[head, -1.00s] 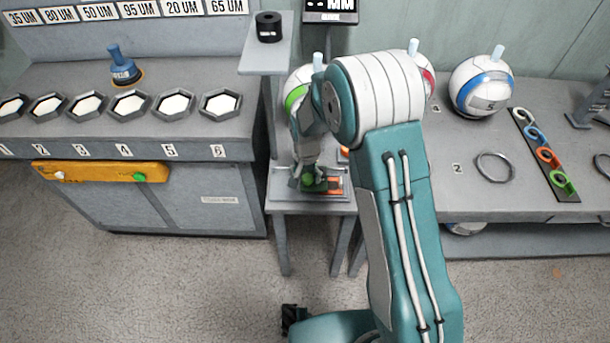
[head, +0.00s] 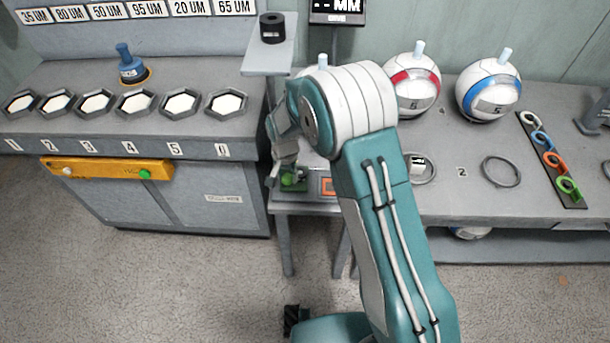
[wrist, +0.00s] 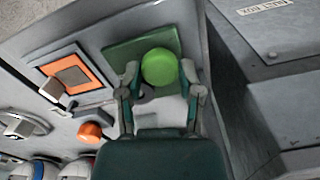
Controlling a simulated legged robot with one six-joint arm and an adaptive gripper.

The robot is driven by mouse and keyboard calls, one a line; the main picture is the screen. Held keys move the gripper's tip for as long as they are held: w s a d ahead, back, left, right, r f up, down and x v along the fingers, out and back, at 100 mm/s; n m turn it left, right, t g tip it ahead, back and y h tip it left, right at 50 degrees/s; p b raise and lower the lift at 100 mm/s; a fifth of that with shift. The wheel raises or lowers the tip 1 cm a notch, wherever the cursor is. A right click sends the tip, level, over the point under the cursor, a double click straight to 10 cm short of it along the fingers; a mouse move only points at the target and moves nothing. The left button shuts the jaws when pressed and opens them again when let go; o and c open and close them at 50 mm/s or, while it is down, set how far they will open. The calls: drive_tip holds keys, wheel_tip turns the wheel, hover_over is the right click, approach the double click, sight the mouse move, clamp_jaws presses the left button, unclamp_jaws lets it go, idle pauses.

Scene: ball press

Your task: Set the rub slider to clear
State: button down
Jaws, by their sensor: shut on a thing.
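The slider's round green knob (wrist: 160,68) is between the two fingers of my gripper (wrist: 161,80) in the wrist view. My gripper is shut on it. The knob is over a green square (wrist: 118,58) at one end of the small panel. An orange-bordered square (wrist: 48,74) with a grey block lies at the other side, apart from the knob. In the head view my gripper (head: 285,172) is at the left end of the small stand, by the green patch (head: 293,184). The orange square (head: 327,187) shows to its right. Any lettering on the panel is unreadable.
An orange knob (wrist: 92,131) sits near the panel. The grey cabinet (head: 215,195) with hexagonal pads stands close on the left. A shelf with a black cylinder (head: 272,28) rises behind. Balls (head: 488,85) and colored hooks (head: 549,160) are on the right bench.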

drive_tip(key=shift+s+a+f, duration=0.1)
drive_tip(key=shift+a+f, duration=0.05)
drive_tip(key=shift+a, duration=0.8)
drive_tip(key=shift+d, duration=0.1)
